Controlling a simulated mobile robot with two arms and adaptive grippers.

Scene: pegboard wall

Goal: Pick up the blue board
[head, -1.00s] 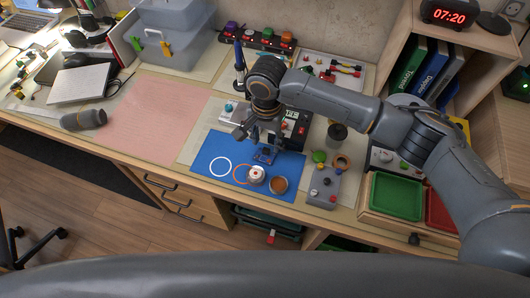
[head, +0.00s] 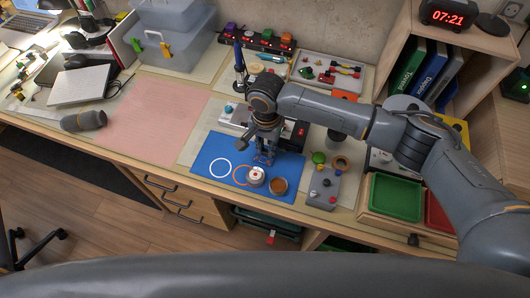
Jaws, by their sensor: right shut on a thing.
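A large flat blue mat (head: 208,149) lies at the bench's front edge. My right gripper (head: 264,157) points down over the mat's upper right part, its fingers close together. Between the fingertips is a small blue piece, which I take to be the blue board; it is mostly hidden by the fingers. I cannot tell whether it touches the mat. My left gripper is not in view.
On the mat, a white round container (head: 256,176) and an orange-brown cup (head: 278,186) stand close in front of the gripper. A grey button box (head: 322,188) and a green tray (head: 397,197) are to the right. The pink mat (head: 153,119) is clear.

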